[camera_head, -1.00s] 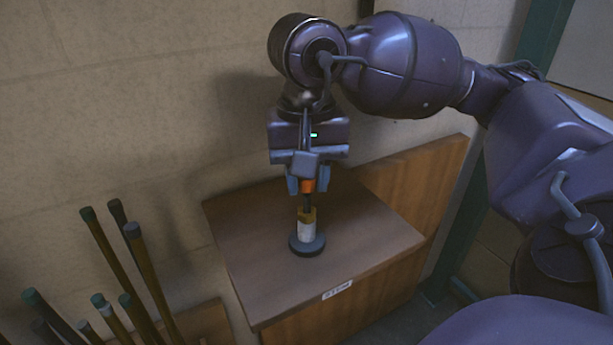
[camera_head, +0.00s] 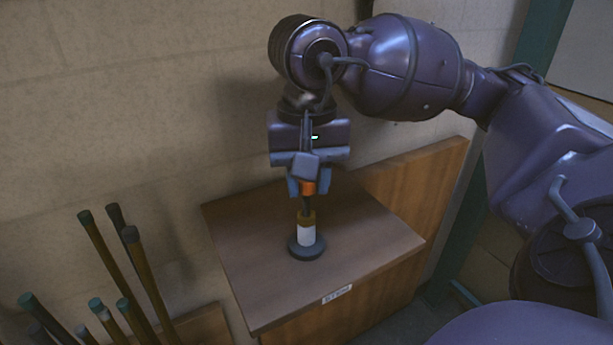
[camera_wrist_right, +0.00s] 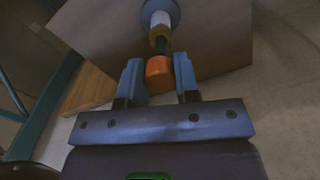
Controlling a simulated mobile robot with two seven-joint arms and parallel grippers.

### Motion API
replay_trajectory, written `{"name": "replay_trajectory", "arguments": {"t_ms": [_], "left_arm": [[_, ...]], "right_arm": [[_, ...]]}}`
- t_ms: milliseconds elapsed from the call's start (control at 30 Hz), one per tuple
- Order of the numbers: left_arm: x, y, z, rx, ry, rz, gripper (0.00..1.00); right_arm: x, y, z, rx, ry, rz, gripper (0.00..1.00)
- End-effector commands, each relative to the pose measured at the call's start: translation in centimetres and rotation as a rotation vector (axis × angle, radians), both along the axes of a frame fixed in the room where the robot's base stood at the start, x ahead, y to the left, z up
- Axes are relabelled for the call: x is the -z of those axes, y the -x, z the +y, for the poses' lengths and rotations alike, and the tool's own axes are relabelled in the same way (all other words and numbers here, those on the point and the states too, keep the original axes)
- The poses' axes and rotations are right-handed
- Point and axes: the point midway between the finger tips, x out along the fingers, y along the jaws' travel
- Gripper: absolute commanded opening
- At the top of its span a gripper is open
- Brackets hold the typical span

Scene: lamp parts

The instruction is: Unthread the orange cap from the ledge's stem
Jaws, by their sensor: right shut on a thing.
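The orange cap (camera_head: 308,188) sits at the top of a dark upright stem (camera_head: 306,207). Below it are a brass-coloured collar (camera_head: 306,219), a white section (camera_head: 306,237) and a round dark base (camera_head: 306,252) standing on the wooden ledge (camera_head: 365,245). My right gripper (camera_head: 307,187) comes down from above and is shut on the cap, one finger on each side. The right wrist view also shows the cap (camera_wrist_right: 159,73) between the blue fingertips, with the stem running into it. I cannot tell whether the cap's thread is still engaged. My left gripper is not in view.
Several rods with dark tips (camera_head: 140,265) stand upright to the left of the ledge. A plain wall (camera_head: 120,100) is behind. A wooden panel (camera_head: 420,185) rises at the ledge's right. The ledge top around the base is clear.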

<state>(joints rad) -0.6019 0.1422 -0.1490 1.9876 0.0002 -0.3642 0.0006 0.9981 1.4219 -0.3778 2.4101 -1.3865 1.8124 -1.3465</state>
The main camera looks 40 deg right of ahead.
Motion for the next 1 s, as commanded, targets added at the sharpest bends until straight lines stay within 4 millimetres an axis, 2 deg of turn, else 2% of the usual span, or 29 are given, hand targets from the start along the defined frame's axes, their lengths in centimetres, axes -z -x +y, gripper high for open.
{"name": "replay_trajectory", "arguments": {"t_ms": [200, 1000], "left_arm": [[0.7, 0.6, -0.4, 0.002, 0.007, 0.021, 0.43], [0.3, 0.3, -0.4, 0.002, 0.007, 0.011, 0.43]], "right_arm": [[0.2, -0.1, 0.0, 0.0, -0.006, 0.016, 0.01], [-0.9, -0.1, 0.0, 0.0, -0.006, 0.014, 0.01]]}}
